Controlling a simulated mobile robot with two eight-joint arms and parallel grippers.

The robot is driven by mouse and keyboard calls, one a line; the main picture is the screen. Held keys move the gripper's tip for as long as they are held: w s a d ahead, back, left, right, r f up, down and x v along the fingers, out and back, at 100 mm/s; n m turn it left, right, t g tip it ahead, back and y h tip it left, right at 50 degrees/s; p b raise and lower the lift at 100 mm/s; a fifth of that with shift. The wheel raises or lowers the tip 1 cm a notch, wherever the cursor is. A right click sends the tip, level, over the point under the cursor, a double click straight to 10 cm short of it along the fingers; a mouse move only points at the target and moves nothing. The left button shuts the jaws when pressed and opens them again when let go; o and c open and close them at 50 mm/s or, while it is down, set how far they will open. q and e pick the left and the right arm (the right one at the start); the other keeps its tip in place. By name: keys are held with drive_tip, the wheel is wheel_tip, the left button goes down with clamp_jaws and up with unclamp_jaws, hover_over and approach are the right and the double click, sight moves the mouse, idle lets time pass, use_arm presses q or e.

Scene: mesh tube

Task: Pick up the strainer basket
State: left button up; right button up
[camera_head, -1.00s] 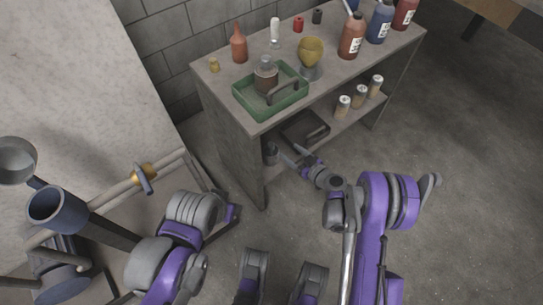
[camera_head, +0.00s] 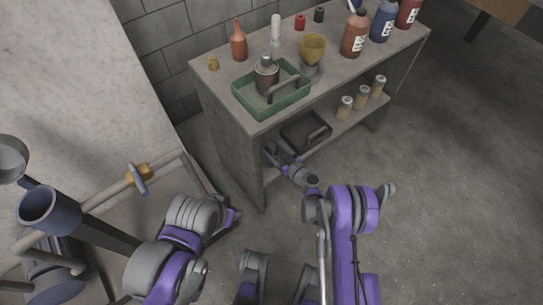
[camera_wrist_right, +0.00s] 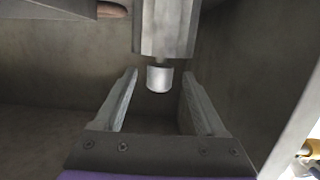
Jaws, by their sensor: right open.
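My right gripper (camera_head: 273,153) is open at the left end of the shelf unit's lower level. In the right wrist view its two fingers (camera_wrist_right: 157,88) stand apart. A grey metal piece with a pale, smooth cylindrical end (camera_wrist_right: 160,78) shows between and beyond them, with a gap on both sides. This may be the strainer basket; no mesh can be made out. In the head view the gripper and the shelf unit's end panel largely hide that spot. My left arm shows at the lower left, but its fingers do not show.
The shelf unit's top (camera_head: 345,80) overhangs the right gripper. On it stand a green tray (camera_head: 258,115), a yellow funnel-shaped cup (camera_head: 312,48) and several bottles. A dark tray (camera_head: 306,130) and pale-lidded jars (camera_head: 362,97) sit on the lower shelf. Floor at right is clear.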

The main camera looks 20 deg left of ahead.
drive_tip(key=shift+x, duration=1)
clamp_jaws()
idle(0.7)
